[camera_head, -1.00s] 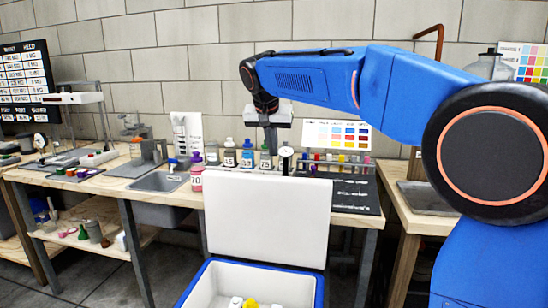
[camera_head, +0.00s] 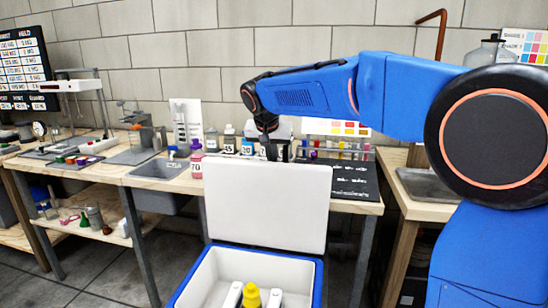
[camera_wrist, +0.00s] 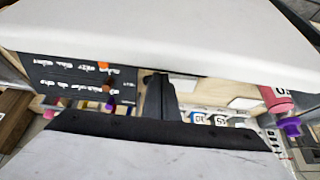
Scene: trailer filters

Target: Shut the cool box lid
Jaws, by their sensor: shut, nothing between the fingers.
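The cool box (camera_head: 318,285) stands in front of me with a blue rim and a white inside. Its white lid (camera_head: 266,210) is up, roughly upright at the far side of the box. My gripper (camera_head: 271,152) is at the lid's top edge, seemingly just behind it, and its fingertips are partly hidden there. In the wrist view, my gripper's dark fingers (camera_wrist: 160,95) are together and empty, and the pale lid (camera_wrist: 160,35) fills the top of the picture. I cannot tell whether they touch.
A yellow-topped item (camera_head: 251,295) and white items sit in the box. Behind the lid is a workbench (camera_head: 150,180) with bottles, a pink bottle (camera_head: 197,158), a test tube rack and a dark mat (camera_head: 350,180). A second bench (camera_head: 405,210) stands at the right.

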